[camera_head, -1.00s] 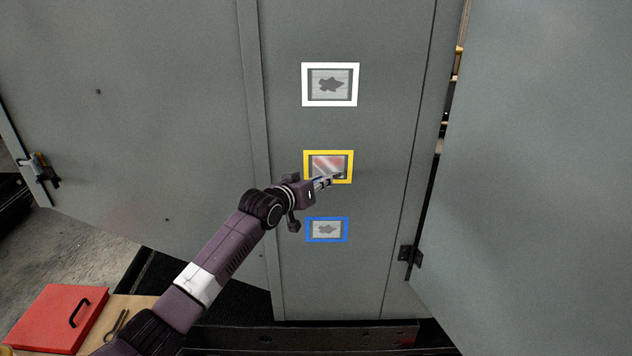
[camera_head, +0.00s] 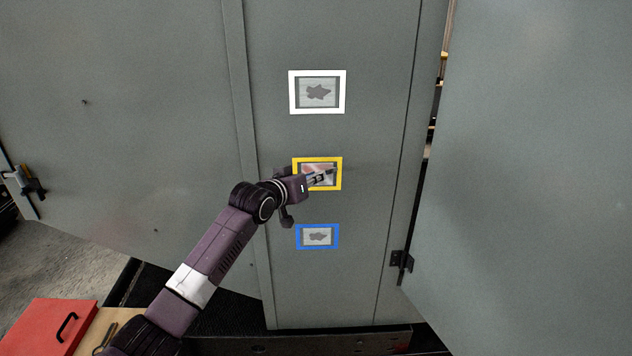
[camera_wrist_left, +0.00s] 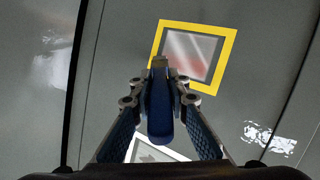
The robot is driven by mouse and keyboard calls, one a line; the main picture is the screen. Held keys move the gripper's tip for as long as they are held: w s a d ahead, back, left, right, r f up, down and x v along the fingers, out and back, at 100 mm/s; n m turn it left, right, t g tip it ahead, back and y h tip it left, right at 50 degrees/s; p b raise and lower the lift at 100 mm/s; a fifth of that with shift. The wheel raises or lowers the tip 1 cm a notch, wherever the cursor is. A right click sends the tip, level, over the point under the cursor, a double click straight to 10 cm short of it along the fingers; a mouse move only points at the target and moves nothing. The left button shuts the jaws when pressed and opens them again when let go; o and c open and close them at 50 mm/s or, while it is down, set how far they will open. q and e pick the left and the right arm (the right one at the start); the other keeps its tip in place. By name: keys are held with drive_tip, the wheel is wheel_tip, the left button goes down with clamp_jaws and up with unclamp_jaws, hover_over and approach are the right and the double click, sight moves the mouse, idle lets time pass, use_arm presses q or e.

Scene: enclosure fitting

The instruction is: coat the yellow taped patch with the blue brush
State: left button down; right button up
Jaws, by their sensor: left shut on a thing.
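The yellow taped frame (camera_head: 318,159) is on the grey cabinet panel, between a white one and a blue one. The patch inside it (camera_head: 309,168) shows pinkish red and pale streaks; part is hidden behind my gripper. My left gripper (camera_head: 318,178) is in front of the patch's lower right part. In the left wrist view, this gripper (camera_wrist_left: 159,88) is shut on the blue brush (camera_wrist_left: 160,115), whose blue handle runs between the fingers. Its tip lies near the yellow frame's edge (camera_wrist_left: 229,55); I cannot tell whether it touches. My right gripper is not in view.
A white taped frame (camera_head: 318,110) is above and a blue one (camera_head: 317,246) below, each around a dark blotch. An open door (camera_head: 530,170) fills the right side. A red case (camera_head: 40,325) lies at the lower left.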

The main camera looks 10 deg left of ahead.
use_arm(q)
drive_tip(key=shift+s+a, duration=1.4)
drive_tip(key=shift+a, duration=3.5)
drive_tip(key=shift+w+d, duration=0.5)
drive_tip(key=shift+d, duration=1.2)
drive_tip(key=shift+w+d, duration=0.5)
drive_tip(key=shift+d, duration=1.15)
drive_tip(key=shift+w+d, duration=0.5)
drive_tip(key=shift+d, duration=1.2)
drive_tip(key=s+a, duration=0.3)
drive_tip(key=a, duration=0.7)
drive_tip(key=shift+f, duration=0.1)
